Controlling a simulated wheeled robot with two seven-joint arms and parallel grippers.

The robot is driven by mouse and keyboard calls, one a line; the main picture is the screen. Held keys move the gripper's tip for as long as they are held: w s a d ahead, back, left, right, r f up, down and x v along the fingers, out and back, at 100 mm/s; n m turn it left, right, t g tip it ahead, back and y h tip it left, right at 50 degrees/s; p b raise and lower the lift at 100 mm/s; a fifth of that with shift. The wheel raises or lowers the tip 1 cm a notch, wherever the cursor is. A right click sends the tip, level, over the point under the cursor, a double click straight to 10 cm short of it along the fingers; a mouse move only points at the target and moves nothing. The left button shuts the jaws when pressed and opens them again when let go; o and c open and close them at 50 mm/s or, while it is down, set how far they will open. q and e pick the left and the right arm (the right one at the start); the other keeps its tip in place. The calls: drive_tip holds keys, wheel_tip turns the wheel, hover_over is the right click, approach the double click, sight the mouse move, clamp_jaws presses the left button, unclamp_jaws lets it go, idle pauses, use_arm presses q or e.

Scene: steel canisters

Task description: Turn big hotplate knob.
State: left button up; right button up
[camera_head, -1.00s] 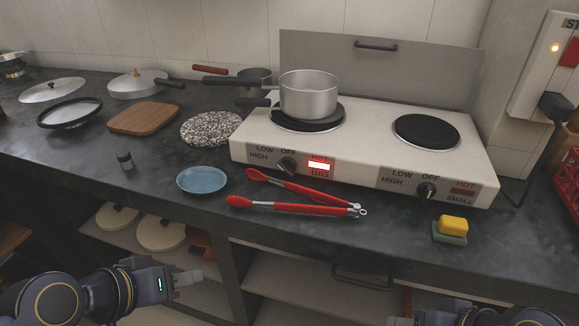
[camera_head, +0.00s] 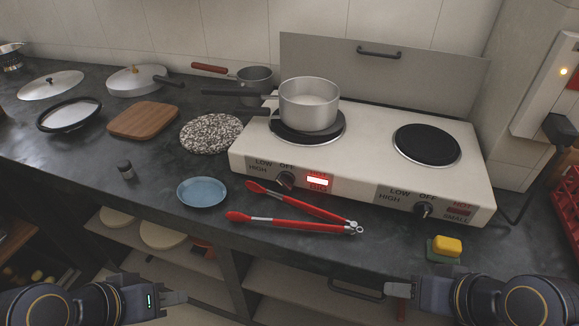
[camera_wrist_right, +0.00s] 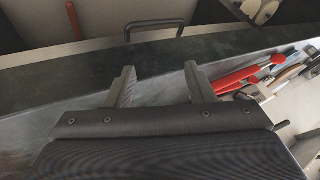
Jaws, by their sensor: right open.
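The big hotplate knob (camera_head: 285,180) is a dark knob on the front panel of the white hotplate (camera_head: 365,160), left of a lit red HOT light (camera_head: 317,181) marked BIG. A steel pot (camera_head: 309,104) stands on the big burner above it. The small burner's knob (camera_head: 423,210) is further right. My left gripper (camera_head: 184,298) is at the lower left, before the counter's front, its fingers seen side-on. My right gripper (camera_head: 388,290) is at the lower right, apart from the knobs. In the right wrist view its two fingers (camera_wrist_right: 158,85) are spread with nothing between them.
Red tongs (camera_head: 295,224) lie on the counter before the hotplate, below the knob. A sponge (camera_head: 447,246) lies at the right. A cabinet handle (camera_head: 355,288) juts out below the counter edge.

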drive_tip(key=shift+m+t+y, duration=0.4)
drive_tip(key=shift+m+y, duration=0.2)
drive_tip(key=shift+m, duration=0.3)
drive_tip(key=w+a+r, duration=0.1)
drive_tip(key=w+r, duration=0.1)
drive_tip(key=w, duration=0.1)
drive_tip(key=w+a+r, duration=0.1)
drive_tip(key=w+a, duration=0.1)
drive_tip(key=w, duration=0.1)
drive_tip(key=w+a+r+p, duration=0.1)
drive_tip(key=w+a+r, duration=0.1)
drive_tip(key=w, duration=0.1)
drive_tip(key=shift+w+r, duration=0.3)
drive_tip(key=m+y, duration=0.1)
drive_tip(key=m, duration=0.1)
approach(286, 183)
drive_tip(key=f, duration=0.1)
drive_tip(key=shift+t, duration=0.3)
drive_tip(key=b+x, duration=0.2)
drive_tip(key=x, duration=0.6)
drive_tip(key=shift+a+r, duration=0.1)
drive_tip(key=shift+a, duration=0.1)
